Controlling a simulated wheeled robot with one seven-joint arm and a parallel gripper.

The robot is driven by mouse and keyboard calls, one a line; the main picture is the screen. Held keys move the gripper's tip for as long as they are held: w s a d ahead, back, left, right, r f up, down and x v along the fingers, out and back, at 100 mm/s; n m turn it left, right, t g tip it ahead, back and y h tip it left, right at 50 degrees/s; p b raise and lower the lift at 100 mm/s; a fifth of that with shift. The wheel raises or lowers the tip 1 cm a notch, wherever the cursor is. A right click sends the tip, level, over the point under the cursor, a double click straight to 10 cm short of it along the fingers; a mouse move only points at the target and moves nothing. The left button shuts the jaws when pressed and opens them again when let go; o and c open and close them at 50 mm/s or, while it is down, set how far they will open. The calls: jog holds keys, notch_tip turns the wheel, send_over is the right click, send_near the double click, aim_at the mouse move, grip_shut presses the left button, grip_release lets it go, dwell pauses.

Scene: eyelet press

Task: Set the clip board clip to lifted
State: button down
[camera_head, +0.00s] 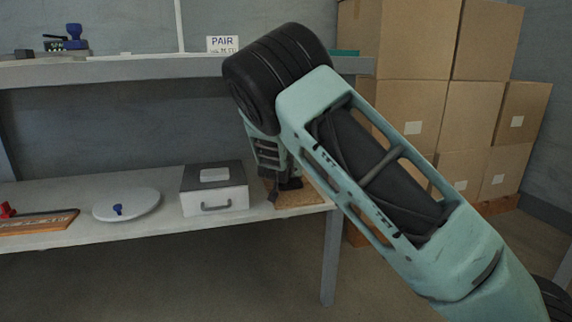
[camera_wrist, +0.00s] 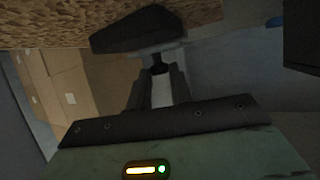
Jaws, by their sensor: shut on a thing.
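The clip board (camera_head: 305,198) is a brown board on the lower shelf's right end, partly hidden behind my arm. In the wrist view its speckled brown surface (camera_wrist: 50,22) fills the top. The clip (camera_wrist: 145,28) is a dark, wide piece with a short neck, in front of the board. My gripper (camera_wrist: 158,72) is shut on the neck of the clip. In the head view my gripper (camera_head: 280,194) is low over the board, and the clip is too small and covered to make out. I cannot tell the clip's angle to the board.
A grey box with a handle (camera_head: 215,190) stands just left of the board. A white round plate with a blue knob (camera_head: 135,205) lies farther left. An upper shelf (camera_head: 150,70) runs above. Cardboard boxes (camera_head: 410,110) are stacked at the right.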

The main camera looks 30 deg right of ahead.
jog(key=r+p, duration=0.1)
jog(key=p, duration=0.4)
jog(key=shift+w+r+g, duration=0.15)
jog(key=shift+r+g, duration=0.1)
jog(key=shift+g, duration=0.15)
jog(key=g+p, duration=0.1)
jog(key=p, duration=0.6)
jog(key=w+g+y+p, duration=0.1)
jog(key=p, duration=0.7)
jog(key=shift+d+r+n, duration=0.2)
jog(key=shift+r+n, duration=0.2)
jog(key=p, duration=0.2)
jog(key=g+p, duration=0.1)
jog(key=p, duration=0.1)
jog(key=shift+w+d+y+p, duration=0.1)
jog(key=shift+w+y+p, duration=0.2)
jog(key=shift+y, duration=0.1)
jog(key=shift+w+f+g+p, duration=0.1)
jog(key=shift+w+g+p, duration=0.2)
jog(key=shift+g+p, duration=0.45)
jog(key=c, duration=1.3)
grip_release()
